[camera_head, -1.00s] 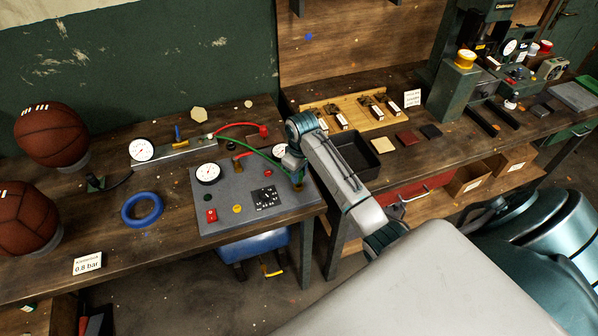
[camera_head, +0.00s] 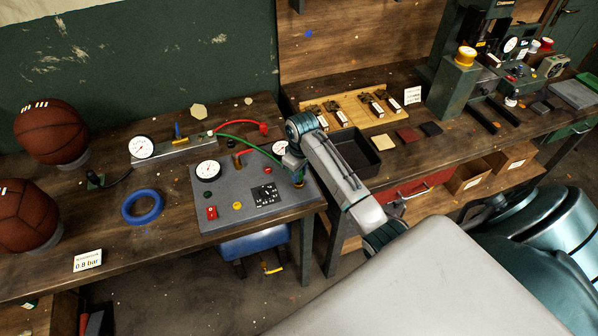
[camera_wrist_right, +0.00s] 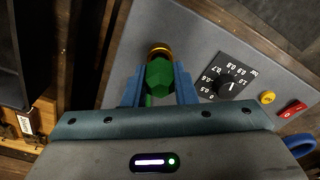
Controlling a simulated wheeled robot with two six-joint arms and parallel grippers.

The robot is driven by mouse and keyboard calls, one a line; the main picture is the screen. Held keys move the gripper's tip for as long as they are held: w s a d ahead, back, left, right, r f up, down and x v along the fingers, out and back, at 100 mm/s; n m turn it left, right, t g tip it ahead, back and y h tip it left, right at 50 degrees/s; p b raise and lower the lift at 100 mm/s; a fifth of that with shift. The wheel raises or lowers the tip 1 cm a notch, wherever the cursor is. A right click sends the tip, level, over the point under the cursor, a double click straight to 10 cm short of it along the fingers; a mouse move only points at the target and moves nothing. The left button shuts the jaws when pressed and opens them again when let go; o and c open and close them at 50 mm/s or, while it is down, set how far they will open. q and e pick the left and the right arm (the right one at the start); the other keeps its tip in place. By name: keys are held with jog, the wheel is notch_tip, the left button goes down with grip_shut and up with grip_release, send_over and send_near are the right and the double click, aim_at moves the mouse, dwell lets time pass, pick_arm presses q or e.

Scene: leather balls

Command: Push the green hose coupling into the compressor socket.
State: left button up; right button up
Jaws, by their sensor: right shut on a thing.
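The green hose coupling (camera_wrist_right: 158,78) is between the blue fingers of my right gripper (camera_wrist_right: 160,88), which is shut on it. The brass compressor socket (camera_wrist_right: 160,49) shows just beyond the coupling in the wrist view. The two overlap there, and I cannot tell how deep the coupling sits in the socket. In the head view my right gripper (camera_head: 298,178) is low over the right side of the grey compressor panel (camera_head: 225,222) and hides most of the coupling. The green hose (camera_head: 240,138) runs from the coupling to the metal manifold (camera_head: 172,151). My left gripper is not in view.
The panel carries gauges, a black dial (camera_head: 265,194), a red switch (camera_head: 211,212) and a yellow button. A blue ring (camera_head: 142,207) and two leather balls (camera_head: 50,132) are to the left. A black tray (camera_head: 353,153) stands to the right, across a gap between the benches.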

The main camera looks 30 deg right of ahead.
aim_at(301, 171)
jog(key=shift+f, duration=0.75)
dwell(0.6)
jog(key=o, duration=1.1)
notch_tip(301, 171, up, 8)
jog(key=b, duration=0.3)
jog(key=shift+s+d, duration=0.1)
jog(key=shift+s, duration=0.05)
jog(key=shift+r+p, duration=0.5)
jog(key=shift+r, duration=0.3)
jog(key=shift+s+r, duration=0.15)
jog(key=shift+r, duration=0.45)
jog(key=shift+f, duration=0.1)
